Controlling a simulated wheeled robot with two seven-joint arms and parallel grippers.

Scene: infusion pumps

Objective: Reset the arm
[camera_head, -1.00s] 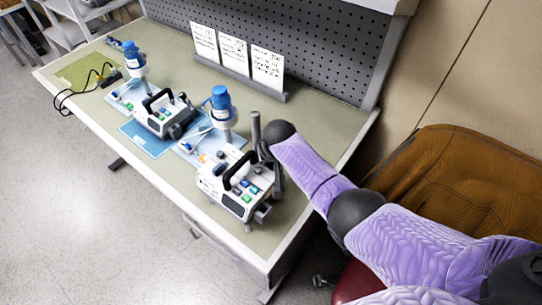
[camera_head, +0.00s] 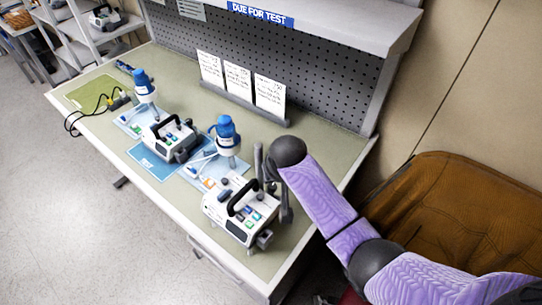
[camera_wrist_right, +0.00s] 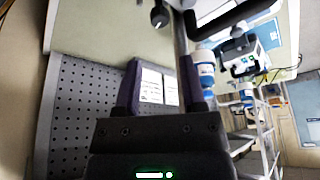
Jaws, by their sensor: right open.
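My right arm (camera_head: 325,200) comes in from the right in the head view and reaches over the bench's right end, beside the nearer infusion pump (camera_head: 236,212). That pump is white with a black handle and coloured buttons. In the right wrist view my right gripper (camera_wrist_right: 160,62) is open, with two dark fingers apart and nothing between them. Its tips are hard to make out in the head view. A second infusion pump (camera_head: 172,137) stands farther left on a blue mat (camera_head: 152,164). My left gripper is not in view.
Blue-capped bottles (camera_head: 226,132) stand by the pumps. White cards (camera_head: 238,82) stand before a pegboard (camera_head: 320,80). A shelf marked "DUE FOR TEST" (camera_head: 262,14) overhangs the bench. A brown chair (camera_head: 470,205) is close to my right arm. The bench's right back is bare.

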